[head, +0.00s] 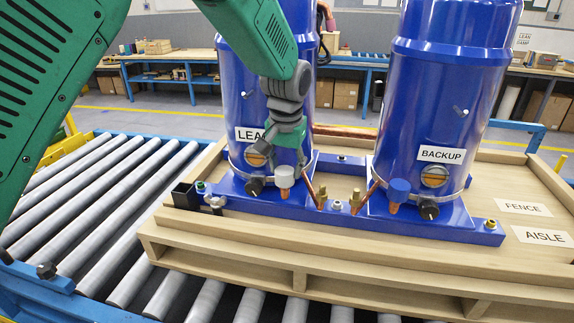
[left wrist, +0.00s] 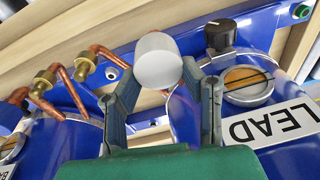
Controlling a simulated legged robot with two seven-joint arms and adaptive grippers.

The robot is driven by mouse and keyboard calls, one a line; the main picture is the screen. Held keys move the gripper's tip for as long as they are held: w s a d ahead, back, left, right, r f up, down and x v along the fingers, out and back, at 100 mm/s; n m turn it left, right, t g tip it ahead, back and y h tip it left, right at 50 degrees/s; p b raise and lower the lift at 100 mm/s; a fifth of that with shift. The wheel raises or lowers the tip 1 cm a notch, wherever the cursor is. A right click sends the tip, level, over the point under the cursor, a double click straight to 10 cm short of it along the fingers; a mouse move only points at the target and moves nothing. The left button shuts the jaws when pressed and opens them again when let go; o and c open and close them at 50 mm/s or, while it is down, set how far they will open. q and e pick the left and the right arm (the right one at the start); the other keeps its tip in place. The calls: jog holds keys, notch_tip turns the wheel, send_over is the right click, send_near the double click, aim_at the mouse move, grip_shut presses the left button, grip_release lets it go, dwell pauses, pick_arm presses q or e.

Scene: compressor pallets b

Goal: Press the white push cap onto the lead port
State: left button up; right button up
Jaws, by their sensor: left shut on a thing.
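My left gripper (head: 286,163) comes down in front of the blue lead compressor (head: 240,85) and is shut on the white push cap (head: 284,176). In the left wrist view the cap (left wrist: 158,62) sits between the two fingertips. In the head view the copper-coloured lead port (head: 284,194) shows directly below the cap; I cannot tell whether the cap is seated on it or just above. The LEAD label (head: 246,134) is partly covered by my gripper. My right gripper is not in view.
The backup compressor (head: 450,90) stands to the right, with a blue cap (head: 399,187) at its base. Brass valves (head: 355,201) and copper pipes lie between the two. A black knob (head: 255,187) is close left of the white cap. The wooden pallet (head: 350,285) rests on rollers (head: 85,205).

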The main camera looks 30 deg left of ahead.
aim_at(287, 173)
pick_arm(q)
jog(key=shift+f, duration=0.1)
jog(key=o, duration=1.3)
jog(key=shift+o, duration=0.2)
jog(key=shift+r, duration=0.2)
notch_tip(287, 173, up, 11)
jog(key=s+d, duration=0.1)
jog(key=shift+s+r, duration=0.15)
jog(key=shift+s, duration=0.15)
